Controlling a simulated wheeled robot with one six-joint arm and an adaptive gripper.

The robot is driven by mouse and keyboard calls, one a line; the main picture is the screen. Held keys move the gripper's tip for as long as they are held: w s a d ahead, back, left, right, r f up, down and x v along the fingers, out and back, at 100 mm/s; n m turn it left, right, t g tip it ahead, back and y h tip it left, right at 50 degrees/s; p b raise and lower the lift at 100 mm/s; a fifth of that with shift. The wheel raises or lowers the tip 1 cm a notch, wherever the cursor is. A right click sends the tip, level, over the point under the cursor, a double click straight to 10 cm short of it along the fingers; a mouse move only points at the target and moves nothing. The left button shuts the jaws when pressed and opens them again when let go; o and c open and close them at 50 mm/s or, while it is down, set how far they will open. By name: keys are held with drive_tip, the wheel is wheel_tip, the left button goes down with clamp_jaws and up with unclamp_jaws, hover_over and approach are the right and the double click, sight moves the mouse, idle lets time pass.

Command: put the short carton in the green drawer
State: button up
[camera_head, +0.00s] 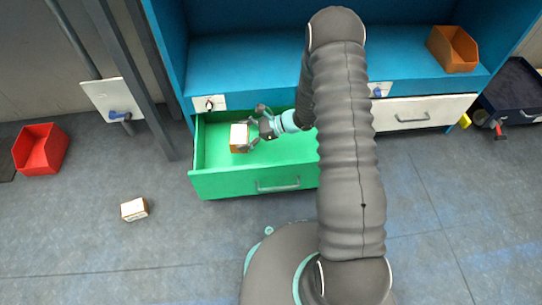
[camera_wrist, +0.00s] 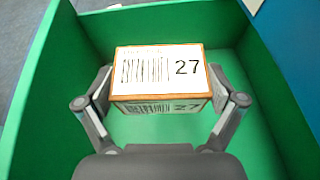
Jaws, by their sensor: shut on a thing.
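A short carton (camera_wrist: 158,70) with orange-brown edges and white labels showing a barcode and the number 27 fills the middle of the wrist view. My gripper (camera_wrist: 160,95) has a finger on each side of it and is shut on it. In the head view the carton (camera_head: 239,137) is at the left part of the open green drawer (camera_head: 236,184), inside its outline, with my gripper (camera_head: 250,137) at its right. The green walls (camera_wrist: 75,150) surround the carton in the wrist view. I cannot tell whether the carton touches the drawer floor.
Another small white-labelled carton (camera_head: 134,209) lies on the floor at left. A red bin (camera_head: 40,148) stands at far left. An orange bin (camera_head: 452,48) sits on the blue shelf (camera_head: 415,70). A white drawer (camera_head: 425,112) is closed at right. The grey floor in front is mostly clear.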

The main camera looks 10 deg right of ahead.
drive_tip(key=shift+s+a+f+n+g, duration=0.1)
drive_tip(key=shift+a+f+n+g, duration=0.2)
drive_tip(key=shift+f, duration=0.15)
drive_tip(key=shift+s+a+f+n+g, duration=0.1)
drive_tip(key=shift+a+f+n+g, duration=0.15)
drive_tip(key=shift+f, duration=0.2)
drive_tip(key=shift+g, duration=0.25)
wheel_tip(320, 180, down, 10)
drive_tip(key=shift+r+b, duration=0.15)
drive_tip(key=shift+b, duration=0.8)
drive_tip(key=shift+f, duration=0.2)
drive_tip(key=o, duration=1)
drive_tip(key=shift+o, duration=0.2)
